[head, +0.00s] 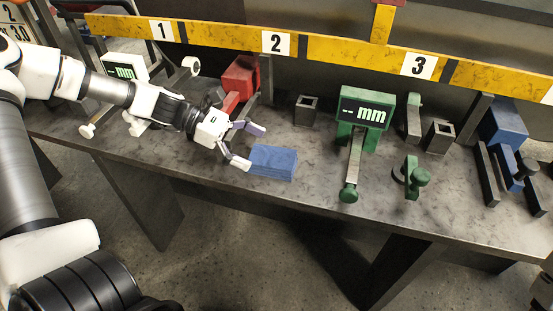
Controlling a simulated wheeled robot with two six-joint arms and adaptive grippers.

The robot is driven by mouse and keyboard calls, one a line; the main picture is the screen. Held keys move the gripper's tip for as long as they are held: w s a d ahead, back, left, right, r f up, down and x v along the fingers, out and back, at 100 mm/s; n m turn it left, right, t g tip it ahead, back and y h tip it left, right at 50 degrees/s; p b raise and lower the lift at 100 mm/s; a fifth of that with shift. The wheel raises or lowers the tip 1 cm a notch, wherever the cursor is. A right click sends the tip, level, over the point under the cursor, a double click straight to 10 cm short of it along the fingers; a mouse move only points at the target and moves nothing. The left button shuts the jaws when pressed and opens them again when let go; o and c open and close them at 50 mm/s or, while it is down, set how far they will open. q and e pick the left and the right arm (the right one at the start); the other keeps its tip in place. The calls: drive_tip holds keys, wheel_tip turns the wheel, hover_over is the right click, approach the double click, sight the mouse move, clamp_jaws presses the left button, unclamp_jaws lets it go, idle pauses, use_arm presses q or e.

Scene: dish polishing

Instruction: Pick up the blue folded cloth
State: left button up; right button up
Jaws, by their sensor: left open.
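The blue folded cloth (273,162) lies on the grey workbench (320,188), near its front edge and left of the green gauge. My left gripper (256,148) comes in from the left and is open. Its two fingers point right, towards the cloth. The lower fingertip shows at the cloth's left edge; I cannot tell whether it touches. The upper finger is behind and above the cloth's left corner. Nothing is between the fingers that I can see clearly. My right gripper does not show.
A green gauge with an "mm" display (366,116) stands right of the cloth. A red device (239,78) stands behind my left gripper. A dark square block (306,110) is behind the cloth. Blue devices (503,125) stand at the right. Bare bench lies just right of the cloth.

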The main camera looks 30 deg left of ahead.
sight(275, 157)
use_arm(q)
drive_tip(key=b+x, duration=0.3)
drive_tip(key=x, duration=0.2)
drive_tip(key=shift+w+d+f, duration=0.1)
drive_tip(key=shift+w+f, duration=0.05)
drive_tip(key=shift+f, duration=0.1)
drive_tip(key=shift+w+d, duration=0.1)
drive_tip(key=shift+d, duration=0.1)
drive_tip(key=shift+r, duration=0.2)
drive_tip(key=c, duration=1.2)
drive_tip(key=shift+c, duration=0.2)
